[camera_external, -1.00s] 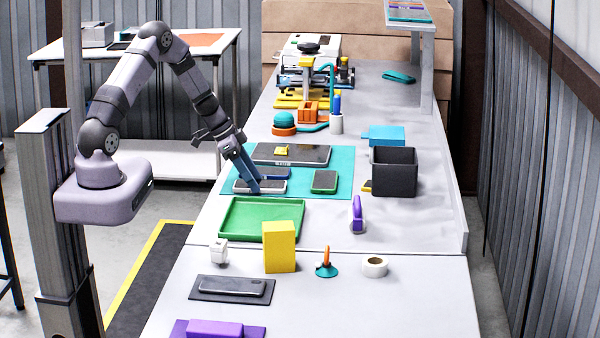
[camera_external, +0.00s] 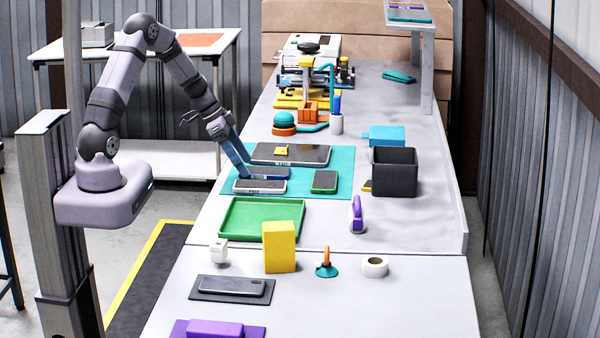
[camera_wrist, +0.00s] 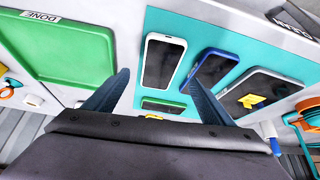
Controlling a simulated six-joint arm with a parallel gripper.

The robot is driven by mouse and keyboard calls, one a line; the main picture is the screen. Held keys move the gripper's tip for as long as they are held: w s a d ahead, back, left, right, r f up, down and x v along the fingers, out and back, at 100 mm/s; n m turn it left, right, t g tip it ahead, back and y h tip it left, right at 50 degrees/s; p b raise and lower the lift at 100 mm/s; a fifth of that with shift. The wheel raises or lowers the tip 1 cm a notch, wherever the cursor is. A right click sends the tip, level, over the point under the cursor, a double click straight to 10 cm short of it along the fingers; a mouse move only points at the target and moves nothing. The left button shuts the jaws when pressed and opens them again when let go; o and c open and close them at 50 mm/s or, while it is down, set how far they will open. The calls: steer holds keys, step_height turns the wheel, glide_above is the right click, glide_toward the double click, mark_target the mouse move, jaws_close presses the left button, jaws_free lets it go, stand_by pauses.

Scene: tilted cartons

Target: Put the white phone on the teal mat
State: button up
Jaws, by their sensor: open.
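The white phone (camera_external: 260,186) lies flat, screen up, on the teal mat (camera_external: 300,187), near the mat's front edge. In the wrist view the white phone (camera_wrist: 163,62) lies just inside the edge of the teal mat (camera_wrist: 200,31). My gripper (camera_external: 245,173) is open and empty, low over the mat's left part, just behind and left of the phone. In the wrist view its fingers (camera_wrist: 157,78) are spread wide, with the phone beyond them. One finger partly overlaps the view of the blue phone (camera_wrist: 214,68).
A blue phone (camera_external: 268,173), a green phone (camera_external: 325,181) and a tablet (camera_external: 300,153) also lie on the mat. The green tray (camera_external: 262,219) is in front, with a yellow block (camera_external: 279,246) beside it. A dark bin (camera_external: 394,172) stands to the right.

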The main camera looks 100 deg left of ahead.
steer(key=b+v, duration=0.1)
steer(key=v, duration=0.5)
steer(key=shift+d+r, duration=0.1)
steer(key=w+d+f+g+h, duration=0.15)
steer(key=w+d, duration=0.35)
steer(key=d, duration=0.8)
steer(key=d+g, duration=0.1)
steer(key=d, duration=0.5)
steer(key=s+d+f+g, duration=0.1)
steer(key=d, duration=0.5)
steer(key=s+d+m+g, duration=0.1)
steer(key=d, duration=0.5)
steer(key=shift+d+f+h, duration=0.15)
steer(key=shift+f+h, duration=0.05)
steer(key=shift+h, duration=0.05)
steer(key=s+d+f+g+y, duration=0.1)
steer(key=s+d, duration=0.5)
steer(key=d, duration=0.1)
steer(key=shift+d, duration=0.2)
